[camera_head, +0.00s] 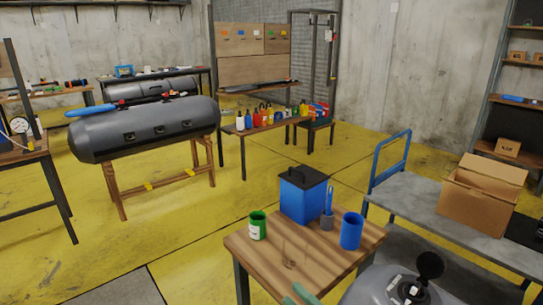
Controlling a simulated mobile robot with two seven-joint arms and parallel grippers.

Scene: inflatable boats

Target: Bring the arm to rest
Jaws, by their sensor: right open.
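Most of the right arm is outside the picture. My left gripper and arm are not in view.
A cart (420,205) with a carton (480,197) stands right.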

